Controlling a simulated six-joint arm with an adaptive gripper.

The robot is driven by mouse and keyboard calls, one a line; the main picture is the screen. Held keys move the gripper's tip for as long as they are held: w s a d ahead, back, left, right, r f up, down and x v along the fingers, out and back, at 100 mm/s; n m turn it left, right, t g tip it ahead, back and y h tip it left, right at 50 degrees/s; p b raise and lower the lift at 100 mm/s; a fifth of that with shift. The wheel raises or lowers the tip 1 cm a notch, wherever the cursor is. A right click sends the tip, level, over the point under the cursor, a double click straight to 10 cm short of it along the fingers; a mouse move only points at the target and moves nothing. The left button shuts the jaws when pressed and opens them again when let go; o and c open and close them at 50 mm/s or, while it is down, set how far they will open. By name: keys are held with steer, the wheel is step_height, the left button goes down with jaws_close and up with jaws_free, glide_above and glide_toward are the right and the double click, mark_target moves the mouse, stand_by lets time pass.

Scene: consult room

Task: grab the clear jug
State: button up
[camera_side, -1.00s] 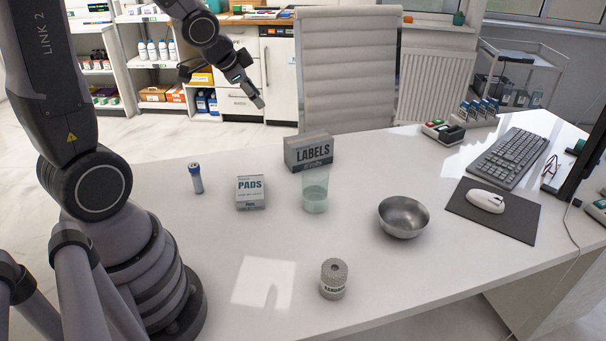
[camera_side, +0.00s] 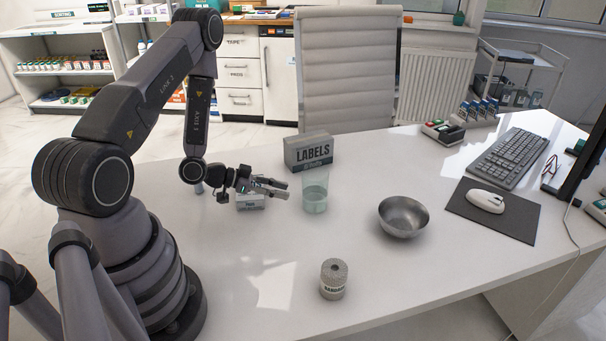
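The clear jug (camera_side: 315,192) stands upright on the white desk, in front of the labels box, with a pale greenish tint in its lower part. My gripper (camera_side: 284,189) is just left of the jug, held low and pointing right towards it. Its two fingers are apart with nothing between them, and a small gap shows between the fingertips and the jug.
The labels box (camera_side: 308,153) is close behind the jug. The pads box (camera_side: 250,203) is partly hidden by my gripper. A metal bowl (camera_side: 403,217) stands to the right, and a bandage roll (camera_side: 333,279) in front. Desk (camera_side: 215,255) at front left is clear.

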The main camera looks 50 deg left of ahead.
mark_target(325, 197)
steer(key=x, duration=1.1)
steer(key=shift+w+d+f, duration=0.1)
steer(key=shift+w+d, duration=0.05)
steer(key=shift+w, duration=0.05)
steer(key=shift+c, duration=0.2)
jaws_close()
